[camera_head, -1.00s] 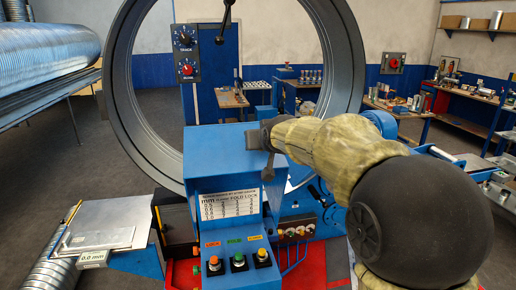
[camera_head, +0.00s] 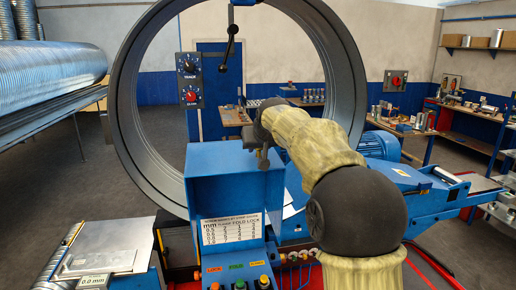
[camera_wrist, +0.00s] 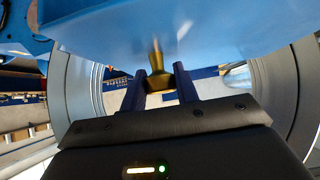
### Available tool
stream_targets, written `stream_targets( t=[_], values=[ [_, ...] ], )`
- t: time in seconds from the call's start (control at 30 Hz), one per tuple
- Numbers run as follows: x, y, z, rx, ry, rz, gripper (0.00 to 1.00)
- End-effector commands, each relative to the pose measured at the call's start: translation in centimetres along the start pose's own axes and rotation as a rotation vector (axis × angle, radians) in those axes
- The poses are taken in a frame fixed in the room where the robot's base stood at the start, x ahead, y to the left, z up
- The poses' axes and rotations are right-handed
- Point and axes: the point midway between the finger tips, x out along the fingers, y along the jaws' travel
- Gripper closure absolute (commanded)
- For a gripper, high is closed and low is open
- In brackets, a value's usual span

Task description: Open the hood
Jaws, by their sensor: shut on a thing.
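The blue hood (camera_head: 215,160) is the box-like cover on the machine in front of the big ring, above the fold-lock chart. My gripper (camera_head: 262,135) is at its far upper right edge in the head view. In the wrist view, my gripper (camera_wrist: 158,80) has its two dark fingers on either side of a brass-coloured knob (camera_wrist: 156,65), with the hood's blue underside or face (camera_wrist: 170,25) close above. The fingers are shut on this knob. The contact is hidden in the head view, and how far the hood stands open is hard to tell.
A large dark ring (camera_head: 125,110) stands behind the hood. A hanging black lever (camera_head: 228,50) and a control box with dials (camera_head: 190,80) are close by. Coloured push buttons (camera_head: 238,284) sit below the chart (camera_head: 232,229). A metal plate (camera_head: 105,245) lies at the left.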

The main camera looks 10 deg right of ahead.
Motion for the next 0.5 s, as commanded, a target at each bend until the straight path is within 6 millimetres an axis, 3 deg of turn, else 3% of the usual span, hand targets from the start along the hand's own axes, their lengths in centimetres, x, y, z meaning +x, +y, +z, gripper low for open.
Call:
stream_targets(
  t=[0.23, 0.27, 0.3, 0.37, 0.5],
  values=[
    [0.15, -0.01, 0.23, 0.001, -0.006, 0.000, 1.00],
    [0.15, -0.01, 0.23, 0.001, -0.006, 0.000, 0.64],
    [0.14, -0.02, 0.22, 0.001, -0.006, 0.000, 0.56],
    [0.12, -0.03, 0.18, 0.001, -0.005, 0.000, 0.48],
    [0.07, -0.03, 0.12, 0.001, -0.003, 0.000, 0.48]
  ],
)
